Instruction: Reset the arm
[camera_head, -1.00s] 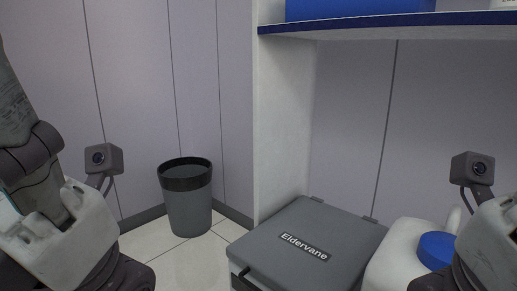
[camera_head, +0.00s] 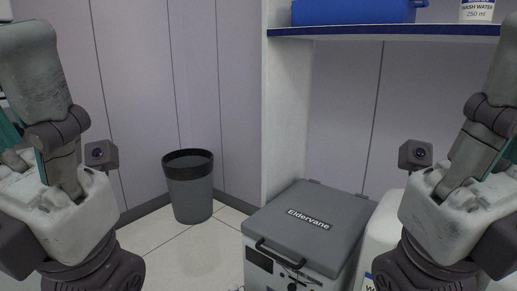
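My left arm comes in from the left and my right arm from the right, both folded up close to the camera. Their white and dark wrist parts show, each with a small camera on a bracket. The fingertips of both grippers are not in the picture, so I cannot see whether they hold anything. Neither arm visibly touches anything around it.
A grey bin (camera_head: 189,190) stands at the wall. A grey-lidded box marked Eldervane (camera_head: 312,214) stands on the tiled floor (camera_head: 190,250), beside a white container (camera_head: 380,235). Above is a shelf (camera_head: 400,31) with a blue case (camera_head: 355,11) and a wash water bottle (camera_head: 478,11).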

